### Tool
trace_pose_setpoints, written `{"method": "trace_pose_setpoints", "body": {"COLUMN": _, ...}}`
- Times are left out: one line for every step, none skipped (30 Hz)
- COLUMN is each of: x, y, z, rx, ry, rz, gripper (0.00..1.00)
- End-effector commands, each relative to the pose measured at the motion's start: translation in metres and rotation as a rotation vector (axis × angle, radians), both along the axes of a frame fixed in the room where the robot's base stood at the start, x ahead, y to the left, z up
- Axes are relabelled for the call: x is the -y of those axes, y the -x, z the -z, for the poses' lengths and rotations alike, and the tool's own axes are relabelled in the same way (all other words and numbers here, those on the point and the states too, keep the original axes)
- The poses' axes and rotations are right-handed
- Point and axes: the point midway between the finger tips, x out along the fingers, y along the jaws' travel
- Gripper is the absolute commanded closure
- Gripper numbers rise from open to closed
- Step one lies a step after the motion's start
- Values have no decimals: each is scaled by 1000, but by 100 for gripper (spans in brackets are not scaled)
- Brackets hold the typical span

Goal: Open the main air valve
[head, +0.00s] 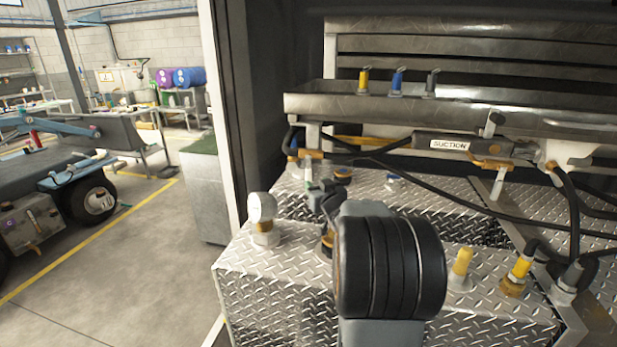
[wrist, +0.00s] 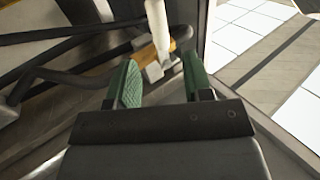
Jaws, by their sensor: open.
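My gripper (wrist: 160,64) is open in the wrist view, with its two green finger pads apart. A brass-coloured fitting (wrist: 181,36) with a grey end lies beyond and partly between the fingertips, and a white rod (wrist: 157,22) rises from it. I see no clear grip on either. No label marks the main air valve, so I cannot tell for sure that this fitting is it. In the head view my dark, round wrist blocks the middle, and I cannot make out the fingers. A small black part (head: 328,198) shows just left of it.
A metal trough (head: 450,108), a suction handle (head: 450,145) and black hoses (head: 480,200) stand behind. The floor (head: 130,260) at the left is open.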

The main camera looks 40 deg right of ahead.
Motion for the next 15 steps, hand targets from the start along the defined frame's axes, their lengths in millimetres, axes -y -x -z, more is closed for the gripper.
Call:
{"method": "trace_pose_setpoints", "body": {"x": 2, "y": -11, "z": 0, "rx": -2, "ry": 0, "rz": -2, "gripper": 54}}
{"method": "trace_pose_setpoints", "body": {"x": 4, "y": -16, "z": 0, "rx": -2, "ry": -1, "rz": -1, "gripper": 54}}
{"method": "trace_pose_setpoints", "body": {"x": 6, "y": -24, "z": 0, "rx": -1, "ry": 0, "rz": -1, "gripper": 54}}
{"method": "trace_pose_setpoints", "body": {"x": 7, "y": -29, "z": 0, "rx": -2, "ry": -1, "rz": -1, "gripper": 54}}
{"method": "trace_pose_setpoints", "body": {"x": 8, "y": -34, "z": 0, "rx": -1, "ry": 0, "rz": -1, "gripper": 54}}
{"method": "trace_pose_setpoints", "body": {"x": 10, "y": -40, "z": 0, "rx": -1, "ry": 0, "rz": -1, "gripper": 54}}
{"method": "trace_pose_setpoints", "body": {"x": 11, "y": -44, "z": 0, "rx": -2, "ry": -1, "rz": -1, "gripper": 54}}
{"method": "trace_pose_setpoints", "body": {"x": 12, "y": -48, "z": 0, "rx": -1, "ry": 0, "rz": 0, "gripper": 54}}
{"method": "trace_pose_setpoints", "body": {"x": 13, "y": -53, "z": 1, "rx": -2, "ry": -1, "rz": 0, "gripper": 54}}
{"method": "trace_pose_setpoints", "body": {"x": 15, "y": -57, "z": 0, "rx": 0, "ry": 0, "rz": 1, "gripper": 54}}
{"method": "trace_pose_setpoints", "body": {"x": 15, "y": -60, "z": 0, "rx": -1, "ry": -1, "rz": 1, "gripper": 54}}
{"method": "trace_pose_setpoints", "body": {"x": 16, "y": -64, "z": 0, "rx": -1, "ry": 0, "rz": 1, "gripper": 54}}
{"method": "trace_pose_setpoints", "body": {"x": 17, "y": -66, "z": 0, "rx": -1, "ry": 0, "rz": 1, "gripper": 54}}
{"method": "trace_pose_setpoints", "body": {"x": 17, "y": -68, "z": 0, "rx": -2, "ry": -1, "rz": 1, "gripper": 54}}
{"method": "trace_pose_setpoints", "body": {"x": 18, "y": -71, "z": 0, "rx": -1, "ry": 0, "rz": 1, "gripper": 54}}
